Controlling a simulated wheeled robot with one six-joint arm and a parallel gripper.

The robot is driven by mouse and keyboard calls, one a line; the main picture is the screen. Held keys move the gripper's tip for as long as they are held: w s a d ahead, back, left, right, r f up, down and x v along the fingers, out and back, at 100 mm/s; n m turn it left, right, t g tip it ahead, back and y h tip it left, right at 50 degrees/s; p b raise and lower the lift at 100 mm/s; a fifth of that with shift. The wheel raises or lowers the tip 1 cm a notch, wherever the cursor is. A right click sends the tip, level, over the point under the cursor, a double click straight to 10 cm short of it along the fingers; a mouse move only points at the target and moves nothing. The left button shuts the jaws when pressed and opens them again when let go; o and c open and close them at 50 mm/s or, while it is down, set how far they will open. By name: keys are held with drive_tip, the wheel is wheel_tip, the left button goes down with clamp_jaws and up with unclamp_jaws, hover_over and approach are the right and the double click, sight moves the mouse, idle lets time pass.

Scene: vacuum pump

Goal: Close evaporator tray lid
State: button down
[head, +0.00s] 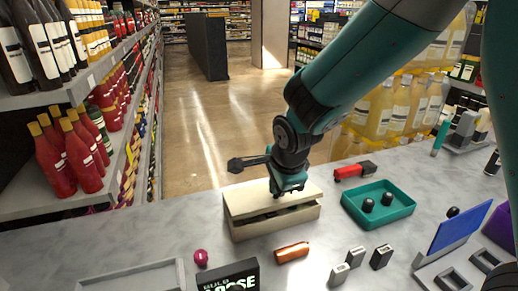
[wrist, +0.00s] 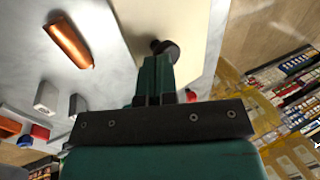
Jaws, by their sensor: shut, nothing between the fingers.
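A beige box, the evaporator tray (head: 275,227), stands on the grey counter in the head view. Its flat beige lid (head: 240,198) lies over it, with a dark gap along the front between lid and box. The lid also fills the upper middle of the wrist view (wrist: 195,25). My gripper (head: 276,193) points down at the lid's top, its fingers shut and empty. In the wrist view the fingertips (wrist: 156,66) are beside a dark round knob (wrist: 164,48) at the lid; I cannot tell whether they touch. The box's inside is mostly hidden.
A teal tray (head: 354,217) with two dark knobs stands to the right, with a red tool (head: 353,170) behind it. A copper cylinder (head: 291,252) and several small blocks lie in front. A black sign (head: 230,279) stands at the front. Bottle shelves flank the aisle.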

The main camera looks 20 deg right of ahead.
drive_tip(key=shift+s+a+f+b, duration=0.1)
drive_tip(key=shift+s+f+b, duration=0.3)
drive_tip(key=shift+f, duration=0.2)
drive_tip(key=shift+s+f+b, duration=0.25)
drive_tip(key=shift+f+b, duration=0.1)
drive_tip(key=shift+f, duration=0.2)
drive_tip(key=shift+r+p, duration=0.4)
drive_tip(key=s+r+n+g+y, duration=0.1)
drive_tip(key=s+r+n, duration=0.3)
drive_tip(key=s+n, duration=0.3)
drive_tip(key=s+a+r+n+g+y, duration=0.1)
drive_tip(key=s+r+n, duration=0.3)
drive_tip(key=s+n, duration=0.3)
drive_tip(key=s+a+r+n+g+y+p, duration=0.1)
drive_tip(key=s+r+n, duration=0.3)
drive_tip(key=s+n, duration=0.4)
drive_tip(key=shift+a+r+n+g+y, duration=0.2)
drive_tip(key=shift+n+g+y, duration=0.35)
drive_tip(key=shift+n, duration=0.45)
